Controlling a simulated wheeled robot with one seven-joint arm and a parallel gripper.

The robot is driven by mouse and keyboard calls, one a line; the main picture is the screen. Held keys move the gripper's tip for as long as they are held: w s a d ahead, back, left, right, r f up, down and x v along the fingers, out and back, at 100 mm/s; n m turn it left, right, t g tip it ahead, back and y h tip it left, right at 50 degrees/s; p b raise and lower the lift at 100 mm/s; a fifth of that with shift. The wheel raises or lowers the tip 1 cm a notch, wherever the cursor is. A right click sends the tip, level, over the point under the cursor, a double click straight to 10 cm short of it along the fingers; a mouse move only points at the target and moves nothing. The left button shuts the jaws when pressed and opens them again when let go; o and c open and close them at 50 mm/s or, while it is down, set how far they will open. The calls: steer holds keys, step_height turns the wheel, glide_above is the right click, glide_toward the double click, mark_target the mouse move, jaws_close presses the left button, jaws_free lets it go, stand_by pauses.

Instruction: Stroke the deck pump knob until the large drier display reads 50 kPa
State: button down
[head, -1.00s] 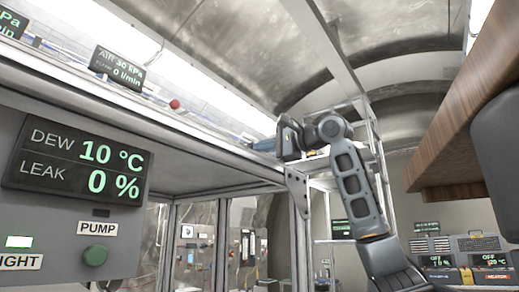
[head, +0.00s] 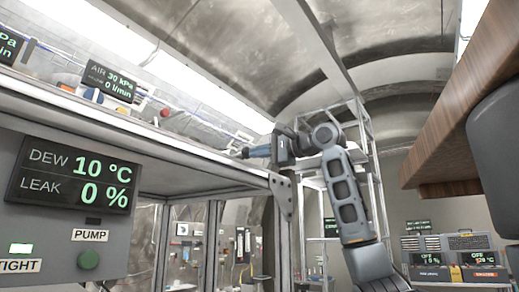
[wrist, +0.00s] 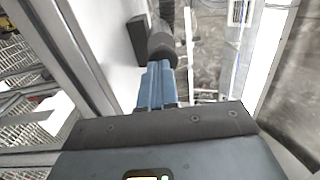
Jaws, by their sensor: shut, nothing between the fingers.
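A display (head: 109,82) on the deck at upper left reads AIR 30 kPa and 0 l/min. A larger panel display (head: 73,178) below it reads DEW 10 °C and LEAK 0 %. A small red knob (head: 165,112) shows above the deck edge. My gripper (head: 246,152) is at the deck's right end, pointing left, to the right of the red knob and apart from it. In the wrist view my gripper's blue fingers (wrist: 155,68) are together and empty. A dark rounded part (wrist: 162,47) with a ribbed stem lies just beyond the tips; I cannot tell if they touch.
The steel deck frame (head: 190,150) runs under my gripper. A wooden-edged slab (head: 455,110) hangs at right. Heater units (head: 455,258) stand far back. A black box (wrist: 137,40) is beside the dark part.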

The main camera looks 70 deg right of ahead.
steer(key=b+v, duration=0.3)
steer(key=v, duration=0.7)
steer(key=shift+s, duration=0.25)
steer(key=shift+r, duration=0.1)
stand_by(1.5)
